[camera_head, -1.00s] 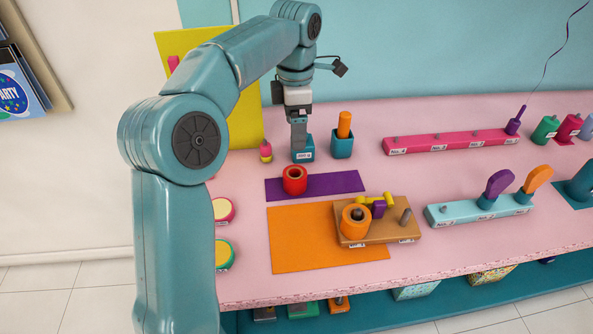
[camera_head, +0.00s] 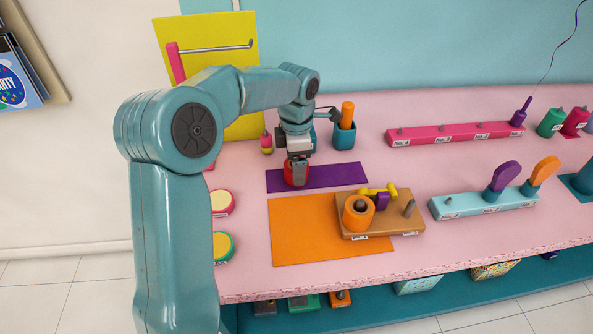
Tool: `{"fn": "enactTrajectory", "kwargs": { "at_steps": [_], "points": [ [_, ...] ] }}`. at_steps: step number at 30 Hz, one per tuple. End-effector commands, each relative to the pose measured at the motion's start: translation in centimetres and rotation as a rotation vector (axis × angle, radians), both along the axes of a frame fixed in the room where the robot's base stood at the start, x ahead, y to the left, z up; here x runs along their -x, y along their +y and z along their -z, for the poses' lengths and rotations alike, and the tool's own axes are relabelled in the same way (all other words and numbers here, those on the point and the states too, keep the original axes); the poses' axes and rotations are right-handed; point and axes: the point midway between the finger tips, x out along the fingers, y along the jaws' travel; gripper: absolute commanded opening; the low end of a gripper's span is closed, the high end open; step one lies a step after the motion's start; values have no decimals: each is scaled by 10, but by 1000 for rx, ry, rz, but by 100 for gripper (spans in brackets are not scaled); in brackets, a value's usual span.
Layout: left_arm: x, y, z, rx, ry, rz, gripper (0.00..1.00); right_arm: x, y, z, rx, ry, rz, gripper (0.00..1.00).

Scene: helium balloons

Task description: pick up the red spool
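The red spool (camera_head: 289,176) stands on the left part of the purple mat (camera_head: 335,177). My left gripper (camera_head: 298,173) is down at the spool, pointing downward, with its fingers overlapping the spool in the picture. The near finger covers part of the spool, and the far finger is hidden. I cannot tell whether the fingers are open around it or shut on it. My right gripper is not in view.
An orange mat (camera_head: 300,235) lies in front, with a brown board (camera_head: 381,222) holding an orange spool (camera_head: 357,213). A teal cup (camera_head: 344,136) stands behind right. A pink rail (camera_head: 455,134) and a light blue rail (camera_head: 470,205) are to the right.

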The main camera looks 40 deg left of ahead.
Motion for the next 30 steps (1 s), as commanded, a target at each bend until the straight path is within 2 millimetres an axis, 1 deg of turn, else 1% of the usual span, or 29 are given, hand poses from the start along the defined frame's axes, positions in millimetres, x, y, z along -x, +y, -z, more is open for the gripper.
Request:
{"fn": "enactTrajectory", "kwargs": {
  "at_steps": [1, 4, 7, 12, 14, 15, 17, 18, 26, 30],
  "points": [
    [0, 0, 8, 0, 3, 0, 85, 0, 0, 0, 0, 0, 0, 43],
    [-1, 1, 19, -1, 1, 0, 85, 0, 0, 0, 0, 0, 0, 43],
    [-1, 1, 22, -1, 0, 0, 85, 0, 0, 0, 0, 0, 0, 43],
    [-1, 1, 22, -1, -1, 0, 85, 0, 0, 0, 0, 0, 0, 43],
    [-1, 1, 22, -1, -1, 0, 66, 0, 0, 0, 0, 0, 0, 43],
    [-1, 1, 22, -1, -1, 0, 53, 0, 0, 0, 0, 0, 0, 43],
    [-1, 1, 22, -1, -1, 0, 33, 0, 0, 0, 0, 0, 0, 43],
    [-1, 1, 21, -1, -1, 0, 26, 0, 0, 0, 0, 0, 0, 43],
    [-1, 1, 21, 0, -1, 0, 26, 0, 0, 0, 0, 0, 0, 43],
    [-2, 1, 13, -1, -3, 1, 26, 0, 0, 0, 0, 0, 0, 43]
  ]
}}
